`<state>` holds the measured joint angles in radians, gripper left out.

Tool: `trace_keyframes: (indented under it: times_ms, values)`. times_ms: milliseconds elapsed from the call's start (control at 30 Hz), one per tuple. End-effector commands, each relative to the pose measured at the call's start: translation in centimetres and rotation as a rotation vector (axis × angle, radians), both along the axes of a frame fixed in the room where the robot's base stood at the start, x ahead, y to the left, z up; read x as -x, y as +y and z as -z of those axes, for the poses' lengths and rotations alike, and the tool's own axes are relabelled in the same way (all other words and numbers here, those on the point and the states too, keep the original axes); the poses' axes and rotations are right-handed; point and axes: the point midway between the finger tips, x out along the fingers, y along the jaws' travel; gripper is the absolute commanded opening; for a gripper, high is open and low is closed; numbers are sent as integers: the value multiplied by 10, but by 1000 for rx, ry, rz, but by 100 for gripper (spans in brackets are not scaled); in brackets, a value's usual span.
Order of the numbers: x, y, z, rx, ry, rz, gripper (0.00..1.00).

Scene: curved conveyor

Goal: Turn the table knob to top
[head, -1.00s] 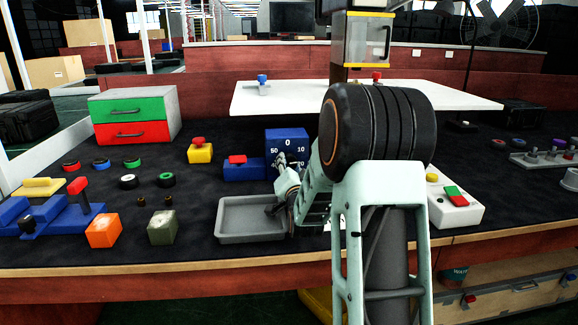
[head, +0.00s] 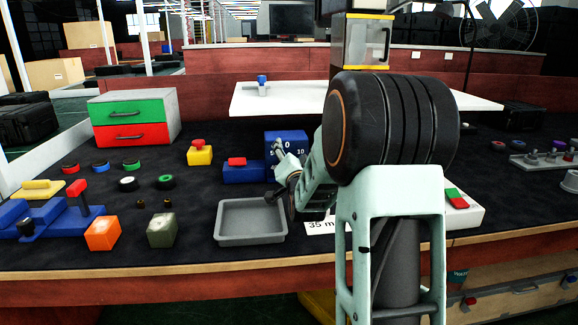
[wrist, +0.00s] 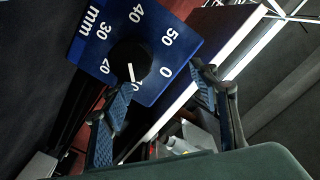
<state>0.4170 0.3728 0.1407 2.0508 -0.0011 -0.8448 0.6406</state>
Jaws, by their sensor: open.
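The table knob is a black round dial (wrist: 130,60) with a white pointer line. It sits on a blue box face (wrist: 185,45) marked with numbers and "mm". In the wrist view the pointer slants down, roughly towards the mark between 20 and 0. In the head view the blue box (head: 273,137) stands mid-table, and my arm hides its lower right part. My gripper (wrist: 160,82) is open in front of the face. Its left finger overlaps the knob's lower edge in the picture; its right finger is beyond the box's edge. I cannot tell whether anything touches.
A grey tray (head: 250,238) lies in front of the box. A blue block with a red button (head: 237,162) stands just left of it. A white shelf (head: 300,101) is behind. A white box with a red-green switch (head: 470,214) is at right.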

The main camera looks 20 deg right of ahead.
Motion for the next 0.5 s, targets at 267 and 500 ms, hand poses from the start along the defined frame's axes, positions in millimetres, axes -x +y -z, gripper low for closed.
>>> trace_keyframes:
  times_ms: [267, 500]
  values:
    - [-1, 3, -50, 4, -9, -5, 51]
    - [-1, 3, -57, 2, -6, -6, 51]
